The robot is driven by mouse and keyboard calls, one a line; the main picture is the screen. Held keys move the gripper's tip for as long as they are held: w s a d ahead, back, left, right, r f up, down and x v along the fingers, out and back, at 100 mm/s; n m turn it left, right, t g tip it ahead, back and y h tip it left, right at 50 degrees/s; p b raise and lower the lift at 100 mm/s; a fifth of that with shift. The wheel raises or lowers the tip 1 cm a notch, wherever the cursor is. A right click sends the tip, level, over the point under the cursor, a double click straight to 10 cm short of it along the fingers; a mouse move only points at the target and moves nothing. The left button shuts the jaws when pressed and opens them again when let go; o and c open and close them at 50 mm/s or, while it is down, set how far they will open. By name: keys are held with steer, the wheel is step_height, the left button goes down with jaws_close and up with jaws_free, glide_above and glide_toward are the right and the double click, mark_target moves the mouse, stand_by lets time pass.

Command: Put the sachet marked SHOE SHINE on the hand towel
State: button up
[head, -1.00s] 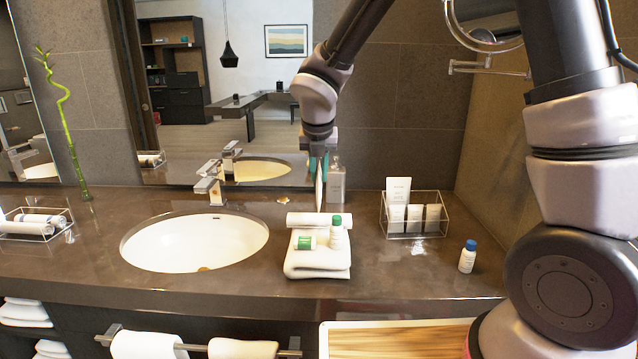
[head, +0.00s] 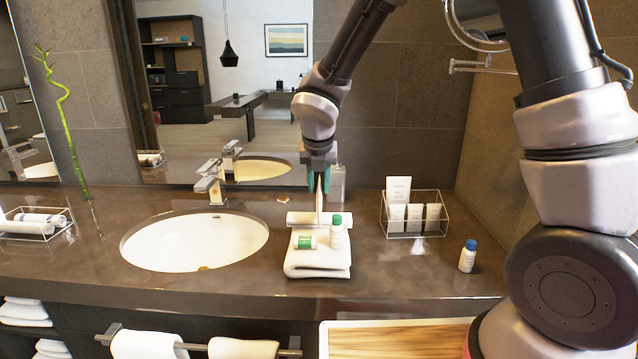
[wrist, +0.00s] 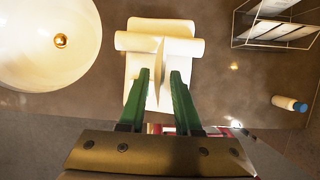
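A thin pale sachet (head: 319,205) stands edge-on between the fingers of my gripper (head: 319,183); its print cannot be read. The wrist view shows the same sachet (wrist: 158,72) as a narrow wedge, with a visible gap to the right finger of my gripper (wrist: 160,74), so the fingers look parted. The folded white hand towel (head: 318,268) lies on the counter right of the sink. The sachet's lower end is at the rolled white cloth (head: 300,219) on the towel's back part; whether it touches is unclear.
A clear bottle (head: 338,184) is close behind my gripper. A wire caddy (head: 413,218) and blue-capped bottle (head: 467,258) are right. The sink (head: 195,242) is left.

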steer(key=shift+o, duration=0.2)
steer(key=shift+r, duration=0.3)
steer(key=v, duration=1.2)
steer(key=shift+r, duration=0.4)
steer(key=s+d+r+m, duration=0.2)
steer(key=d+r+m, duration=0.1)
steer(key=d+m, duration=0.55)
steer(key=s+d+r+m, duration=0.2)
steer(key=d+r+m, duration=0.2)
steer(key=d+m, duration=0.4)
steer(key=s+d+r+m+t+y, duration=0.1)
steer(key=s+d+m, duration=0.3)
steer(key=m, duration=0.7)
steer(key=s+d+r+m+t+y, duration=0.1)
steer(key=s+d+m, duration=0.3)
steer(key=m, duration=0.8)
steer(key=shift+s+d+r+t, duration=0.3)
steer(key=shift+s+r, duration=0.35)
steer(key=shift+s, duration=0.15)
